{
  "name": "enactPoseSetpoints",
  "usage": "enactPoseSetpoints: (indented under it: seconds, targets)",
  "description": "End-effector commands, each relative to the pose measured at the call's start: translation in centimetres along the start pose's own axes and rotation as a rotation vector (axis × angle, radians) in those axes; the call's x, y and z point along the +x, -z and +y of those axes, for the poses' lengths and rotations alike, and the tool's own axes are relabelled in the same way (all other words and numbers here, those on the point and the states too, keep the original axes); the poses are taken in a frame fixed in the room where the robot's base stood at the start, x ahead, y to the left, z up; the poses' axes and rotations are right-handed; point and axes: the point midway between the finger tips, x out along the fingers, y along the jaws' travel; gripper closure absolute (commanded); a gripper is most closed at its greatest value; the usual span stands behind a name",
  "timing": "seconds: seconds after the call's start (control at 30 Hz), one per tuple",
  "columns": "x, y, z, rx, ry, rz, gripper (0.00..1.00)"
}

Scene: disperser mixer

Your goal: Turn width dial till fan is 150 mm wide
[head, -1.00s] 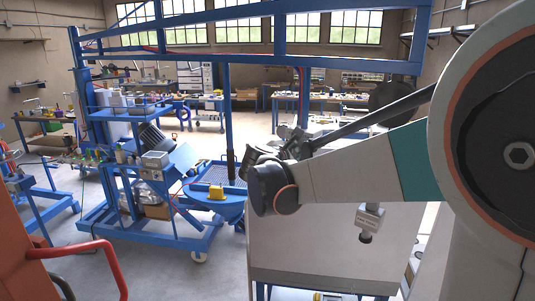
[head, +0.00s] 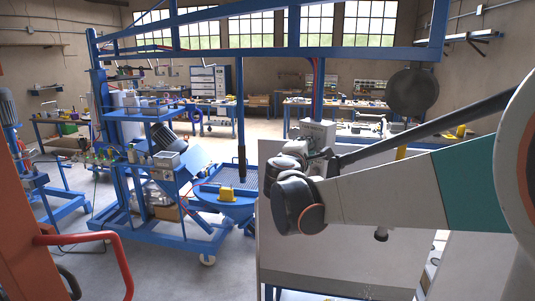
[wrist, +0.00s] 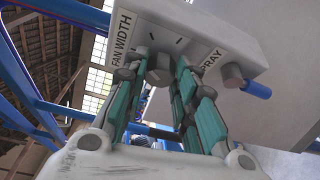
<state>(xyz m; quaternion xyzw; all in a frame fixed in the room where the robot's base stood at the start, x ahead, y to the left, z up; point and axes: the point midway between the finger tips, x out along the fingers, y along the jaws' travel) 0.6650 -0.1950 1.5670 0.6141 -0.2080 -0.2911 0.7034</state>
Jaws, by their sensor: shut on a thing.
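A light grey control box (wrist: 205,25) fills the top of the wrist view, with the labels FAN WIDTH and SPRAY. The width dial (wrist: 159,66) is a grey knob on the box beside the FAN WIDTH label, partly hidden by the fingers. My gripper (wrist: 160,76) is shut on this dial, one teal finger on each side. A second grey knob (wrist: 233,74) stands by the SPRAY label, clear of my fingers. The box also shows in the head view (head: 318,131), beyond my wrist. The dial is hidden there. I cannot make out a fan or its width.
A blue connector (wrist: 256,90) sticks out beside the SPRAY knob. In the head view, a large pale panel (head: 345,258) stands below my arm. A blue disperser frame (head: 160,232) stands to the left, with open floor before it.

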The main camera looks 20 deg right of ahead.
Motion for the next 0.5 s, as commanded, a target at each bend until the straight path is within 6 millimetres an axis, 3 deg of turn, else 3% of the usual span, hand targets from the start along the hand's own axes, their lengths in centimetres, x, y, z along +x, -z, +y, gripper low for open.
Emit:
enactPoseSetpoints:
  seconds: [0.5]
  targets:
    - [0.0, -0.01, -0.35, 0.195, -0.079, -0.001, 0.98]
